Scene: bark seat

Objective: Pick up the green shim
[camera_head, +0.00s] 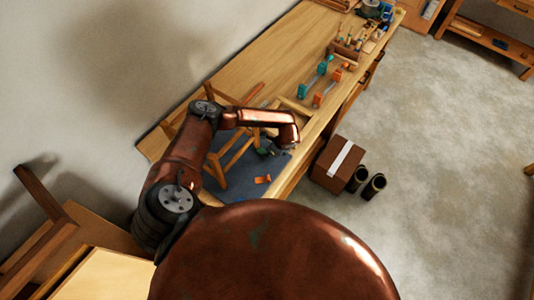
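My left arm reaches over the workbench, and its small dark gripper (268,151) is low over the blue-grey mat, beside a wooden seat frame. A small dark green patch shows at the gripper; I cannot tell whether it is the green shim or whether the fingers hold it. The fingers are too small to read as open or shut. An orange piece (262,179) lies on the mat (236,182) just below the gripper in the picture. My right gripper is not in view.
The wooden seat frame (215,165) stands on the mat, partly hidden by my arm. Teal clamps (303,91) and orange clamps (317,100) lie farther along the bench (262,68). A brown box (338,164) and two dark cylinders (373,187) stand on the floor right of the bench.

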